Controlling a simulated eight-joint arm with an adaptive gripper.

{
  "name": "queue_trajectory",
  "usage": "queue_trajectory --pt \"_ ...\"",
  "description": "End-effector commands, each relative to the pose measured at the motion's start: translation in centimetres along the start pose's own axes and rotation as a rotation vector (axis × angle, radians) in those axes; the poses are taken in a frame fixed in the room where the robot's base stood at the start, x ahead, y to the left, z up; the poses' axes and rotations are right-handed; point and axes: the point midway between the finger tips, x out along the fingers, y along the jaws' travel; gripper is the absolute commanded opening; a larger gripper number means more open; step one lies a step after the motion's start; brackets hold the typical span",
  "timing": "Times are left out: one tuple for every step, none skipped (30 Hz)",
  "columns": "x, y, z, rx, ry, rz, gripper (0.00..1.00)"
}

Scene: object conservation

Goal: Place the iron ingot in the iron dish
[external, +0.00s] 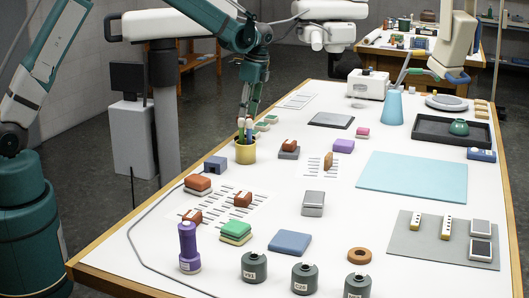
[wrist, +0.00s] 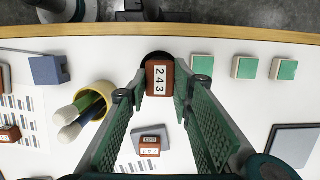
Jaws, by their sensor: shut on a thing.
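My gripper (external: 247,112) points down behind the yellow cup. In the wrist view my gripper (wrist: 159,84) is shut on a red-brown ingot (wrist: 159,78) labelled 243. The ingot sits between the fingertips, its label facing the camera. In the external view this ingot is hidden or too small to make out. A dark round shape (wrist: 155,56) shows just beyond the ingot's far end. I cannot tell whether it is the iron dish or whether the ingot touches it.
The yellow cup (external: 245,153) with brushes stands close to my gripper. Green-topped blocks (wrist: 244,67) lie to the right of the held ingot. A blue-grey block (external: 215,165) and another red-brown ingot (external: 288,145) are nearby. The blue mat (external: 412,178) is bare.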

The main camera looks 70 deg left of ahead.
Motion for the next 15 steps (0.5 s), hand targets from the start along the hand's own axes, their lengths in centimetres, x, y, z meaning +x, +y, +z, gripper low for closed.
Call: queue_trajectory --pt "0.26 0.01 -0.05 0.000 0.000 0.000 0.00" --pt "0.36 0.02 -0.06 0.000 0.000 0.000 0.00" --pt "0.44 0.03 -0.08 0.000 0.000 0.000 0.00" --pt "0.47 0.03 -0.08 0.000 0.000 0.000 0.00" --pt "0.48 0.03 -0.08 0.000 0.000 0.000 0.00" --pt "0.47 0.03 -0.08 0.000 0.000 0.000 0.00" --pt "0.47 0.03 -0.08 0.000 0.000 0.000 0.00" --pt "0.46 0.03 -0.08 0.000 0.000 0.000 0.00" --pt "0.46 0.03 -0.08 0.000 0.000 0.000 0.00" --pt "0.46 0.03 -0.08 0.000 0.000 0.000 0.00" --pt "0.46 0.03 -0.08 0.000 0.000 0.000 0.00" --pt "0.51 0.02 -0.09 0.000 0.000 0.000 0.00" --pt "0.58 0.02 -0.11 0.000 0.000 0.000 0.00" --pt "0.70 0.02 -0.13 0.000 0.000 0.000 0.00" --pt "0.91 0.03 -0.18 0.000 0.000 0.000 0.00"
